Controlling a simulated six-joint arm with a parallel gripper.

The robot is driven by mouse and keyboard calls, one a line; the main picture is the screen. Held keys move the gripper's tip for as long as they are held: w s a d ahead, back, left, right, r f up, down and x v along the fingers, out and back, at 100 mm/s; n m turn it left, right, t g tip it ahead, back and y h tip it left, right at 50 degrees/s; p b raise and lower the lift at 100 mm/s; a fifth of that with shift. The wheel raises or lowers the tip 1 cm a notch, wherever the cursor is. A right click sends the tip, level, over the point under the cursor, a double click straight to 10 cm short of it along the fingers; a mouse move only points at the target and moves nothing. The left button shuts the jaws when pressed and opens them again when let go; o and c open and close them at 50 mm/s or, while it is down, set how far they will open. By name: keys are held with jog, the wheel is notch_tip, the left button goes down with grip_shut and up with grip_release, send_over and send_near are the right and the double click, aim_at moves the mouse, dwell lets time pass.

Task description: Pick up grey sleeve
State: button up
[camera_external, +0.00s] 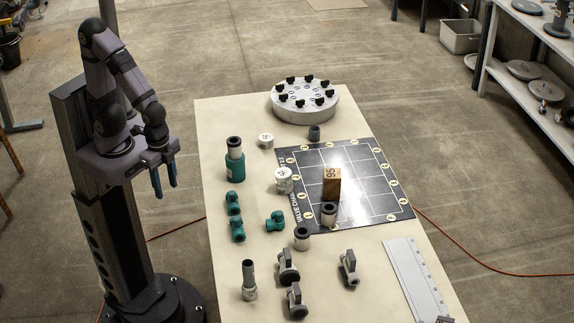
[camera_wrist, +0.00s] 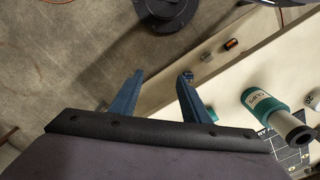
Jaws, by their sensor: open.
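My gripper (camera_external: 164,190) is open and empty, left of the table and apart from everything on it. Its two blue fingers are spread in the wrist view (camera_wrist: 160,78). A small dark grey cylinder (camera_external: 314,132), which looks like a short sleeve, stands between the round flange and the dark board. I cannot tell for sure that it is the grey sleeve. Two short light cylinders with dark tops, one on the board's near edge (camera_external: 329,217) and one just off it (camera_external: 302,240), are other ring-shaped parts.
A teal bottle (camera_external: 236,168) with a dark-topped neck stands near the table's left edge; it also shows in the wrist view (camera_wrist: 265,102). Teal fittings (camera_external: 237,230), grey valves (camera_external: 288,267), a grey pipe piece (camera_external: 248,275) and a wooden block (camera_external: 332,184) occupy the table (camera_external: 375,292).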

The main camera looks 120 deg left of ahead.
jog(key=o, duration=0.3)
jog(key=shift+r, duration=0.1)
